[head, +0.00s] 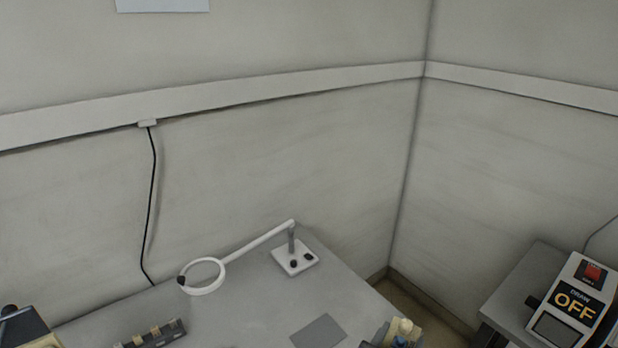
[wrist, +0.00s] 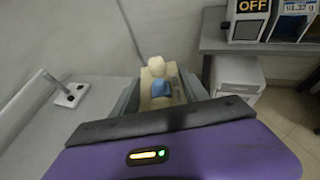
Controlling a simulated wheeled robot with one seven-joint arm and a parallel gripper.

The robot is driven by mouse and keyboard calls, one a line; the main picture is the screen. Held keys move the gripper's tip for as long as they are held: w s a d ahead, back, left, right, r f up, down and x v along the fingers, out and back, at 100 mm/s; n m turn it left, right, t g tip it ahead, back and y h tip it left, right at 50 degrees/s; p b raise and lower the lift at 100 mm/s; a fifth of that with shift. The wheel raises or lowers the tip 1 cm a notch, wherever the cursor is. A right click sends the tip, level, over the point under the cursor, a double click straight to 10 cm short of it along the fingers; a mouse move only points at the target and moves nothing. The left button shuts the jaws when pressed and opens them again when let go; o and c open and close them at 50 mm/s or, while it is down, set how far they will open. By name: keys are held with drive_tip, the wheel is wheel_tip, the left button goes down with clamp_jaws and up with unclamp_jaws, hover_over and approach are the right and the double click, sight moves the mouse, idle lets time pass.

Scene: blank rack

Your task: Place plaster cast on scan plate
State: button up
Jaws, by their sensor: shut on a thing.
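My gripper (wrist: 161,92) shows in the wrist view with its grey fingers on either side of a cream piece with a rounded knob, which I take as the plaster cast (wrist: 157,66). A blue part sits at its middle; I cannot tell whether it belongs to the cast. In the head view, the cast (head: 405,327) and part of my gripper (head: 392,335) show at the bottom edge, cut off. A flat darker grey square, possibly the scan plate (head: 318,331), lies on the table just left of them.
A white ring magnifier (head: 203,290) on a jointed arm stands on the grey table (head: 255,315). A small rack (head: 150,335) is at the front left. A white machine marked OFF (head: 572,305) stands on a separate surface at right, across a gap.

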drive_tip(key=s+d+f+n+t+y+b, duration=0.1)
drive_tip(key=s+f+n+y, duration=0.2)
drive_tip(key=f, duration=0.6)
drive_tip(key=s+d+f+n+t+y+b, duration=0.1)
drive_tip(key=s+f+n+y, duration=0.2)
drive_tip(key=f, duration=0.6)
drive_tip(key=shift+s+d+n+y+b, duration=0.3)
drive_tip(key=shift+s+y, duration=0.3)
drive_tip(key=shift+s, duration=0.5)
